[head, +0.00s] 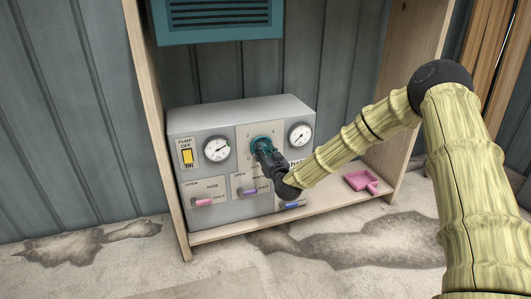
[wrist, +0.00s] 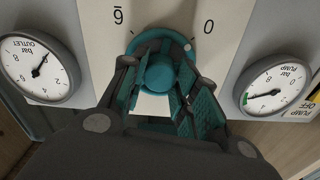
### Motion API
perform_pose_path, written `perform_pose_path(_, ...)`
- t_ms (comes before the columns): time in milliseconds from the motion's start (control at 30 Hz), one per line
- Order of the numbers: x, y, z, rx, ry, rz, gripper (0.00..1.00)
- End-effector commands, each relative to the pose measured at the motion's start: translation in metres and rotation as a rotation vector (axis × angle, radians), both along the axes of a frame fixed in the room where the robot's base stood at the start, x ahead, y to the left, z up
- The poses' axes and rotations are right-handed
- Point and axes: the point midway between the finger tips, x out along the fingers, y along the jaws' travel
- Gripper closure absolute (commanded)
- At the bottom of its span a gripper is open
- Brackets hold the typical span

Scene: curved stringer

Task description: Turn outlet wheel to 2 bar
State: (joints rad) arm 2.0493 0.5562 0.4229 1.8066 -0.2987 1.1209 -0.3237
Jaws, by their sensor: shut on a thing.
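The teal outlet wheel (wrist: 160,72) sits on the white middle plate of the grey panel. It also shows partly in the head view (head: 261,142), behind my gripper. My gripper (wrist: 160,88) has a finger on each side of the wheel's hub and is shut on it. A white dot on the wheel's rim lies near the 0 end of the scale. The outlet gauge (wrist: 40,72), upside down in the wrist view, has its needle towards what looks like the low end; it is the right gauge (head: 300,134) in the head view.
The pump gauge (head: 217,149) and a yellow pump switch (head: 187,157) are on the panel's left. Pink (head: 202,202), purple (head: 251,191) and blue (head: 290,205) levers sit below. A pink tray (head: 361,181) lies on the wooden shelf, right of the panel. Wooden uprights flank the panel.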

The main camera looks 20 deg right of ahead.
Motion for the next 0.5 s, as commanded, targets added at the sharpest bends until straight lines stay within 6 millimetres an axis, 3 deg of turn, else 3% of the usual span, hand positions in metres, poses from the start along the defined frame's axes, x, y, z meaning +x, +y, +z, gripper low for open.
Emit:
perform_pose_path(267,-0.0002,-0.0007,0.0006,0.033,0.001,-0.001,0.94)
perform_pose_path(500,-0.0002,-0.0012,0.0013,0.161,0.006,-0.002,0.94)
